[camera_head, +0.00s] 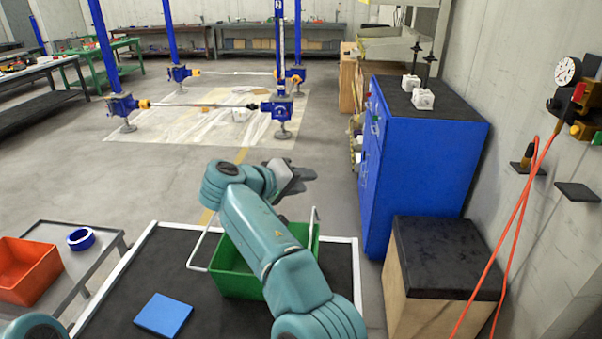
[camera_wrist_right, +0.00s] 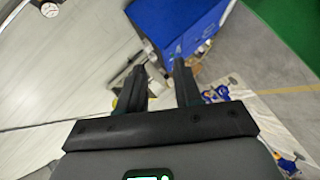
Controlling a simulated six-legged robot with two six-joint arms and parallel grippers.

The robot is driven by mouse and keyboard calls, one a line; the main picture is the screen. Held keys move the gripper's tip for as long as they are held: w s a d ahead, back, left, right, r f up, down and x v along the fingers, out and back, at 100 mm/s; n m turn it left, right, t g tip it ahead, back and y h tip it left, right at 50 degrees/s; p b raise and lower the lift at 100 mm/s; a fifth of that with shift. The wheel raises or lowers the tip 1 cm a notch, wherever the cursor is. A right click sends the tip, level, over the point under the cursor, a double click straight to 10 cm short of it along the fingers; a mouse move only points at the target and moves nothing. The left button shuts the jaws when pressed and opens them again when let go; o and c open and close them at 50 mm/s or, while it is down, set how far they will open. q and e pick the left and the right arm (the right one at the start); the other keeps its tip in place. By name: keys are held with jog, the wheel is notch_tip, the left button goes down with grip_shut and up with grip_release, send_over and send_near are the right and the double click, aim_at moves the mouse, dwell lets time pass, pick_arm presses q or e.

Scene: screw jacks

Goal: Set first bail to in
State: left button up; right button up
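A green crate (camera_head: 235,284) stands on the dark, white-railed deck in the lower middle of the head view. A thin pale wire bail (camera_head: 197,250) leans outward past its left side, and another bail (camera_head: 314,225) rises at its right side. I cannot tell which one is the first bail. My right arm crosses over the crate and hides part of it. My right gripper (camera_head: 298,176) is beyond the crate's far edge, apart from both bails. In the right wrist view its two fingers (camera_wrist_right: 160,85) stand apart with nothing between them. My left gripper is not in view.
A blue pad (camera_head: 163,315) lies left of the crate. An orange bin (camera_head: 25,270) and a blue ring (camera_head: 81,239) are on a grey side table. A blue cabinet (camera_head: 425,165) and a dark-topped wooden box (camera_head: 440,275) stand right. Blue screw jacks (camera_head: 122,105) stand farther back.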

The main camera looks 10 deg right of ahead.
jog(key=w+d+f+m+t+y+b, duration=0.3)
jog(key=w+d+f+t+y+b, duration=0.2)
jog(key=d+f+y+b, duration=0.4)
jog(key=s+f+m+t+y+b, duration=0.1)
jog(key=s+f+m+y+b, duration=0.3)
jog(key=s, duration=0.6)
jog(key=s+m+t+y+b, duration=0.1)
jog(key=s+m+y+b, duration=0.1)
jog(key=s+m+y, duration=0.6)
jog(key=w+a+f+n+h, duration=0.1)
jog(key=w+a, duration=0.6)
jog(key=w, duration=0.5)
jog(key=shift+w+a+f+n+h, duration=0.15)
jog(key=shift+a+f+n+h, duration=0.15)
jog(key=shift+a+f+n, duration=0.1)
jog(key=shift+c, duration=0.3)
grip_shut()
